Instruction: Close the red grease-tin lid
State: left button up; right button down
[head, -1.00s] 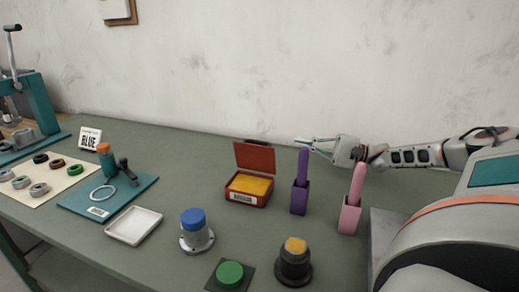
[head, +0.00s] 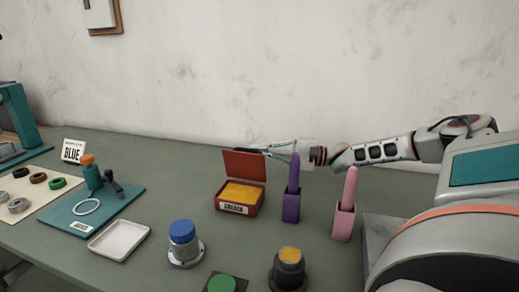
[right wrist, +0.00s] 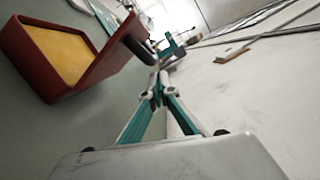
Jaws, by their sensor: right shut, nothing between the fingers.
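The red grease tin (head: 240,203) stands on the bench with yellow grease inside. Its red lid (head: 245,165) stands up at the back, tilted a little backward, so the tin is open. In the right wrist view the tin (right wrist: 50,85) is at the upper left, with the lid (right wrist: 112,48) to its right. My right gripper (head: 262,151) is shut and empty. Its fingertips are at the lid's upper right edge, seemingly behind it; I cannot tell whether they touch. In the right wrist view the closed fingertips (right wrist: 158,85) are beside the lid. My left gripper is not in view.
A purple holder (head: 291,207) and a pink holder (head: 343,223) stand right of the tin, close under my right arm. A blue-topped cylinder (head: 184,245), a yellow-topped one (head: 288,270) and a white tray (head: 119,239) stand in front. The wall is close behind.

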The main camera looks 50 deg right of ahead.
jog(key=shift+s+a, duration=0.2)
jog(key=shift+a, duration=0.3)
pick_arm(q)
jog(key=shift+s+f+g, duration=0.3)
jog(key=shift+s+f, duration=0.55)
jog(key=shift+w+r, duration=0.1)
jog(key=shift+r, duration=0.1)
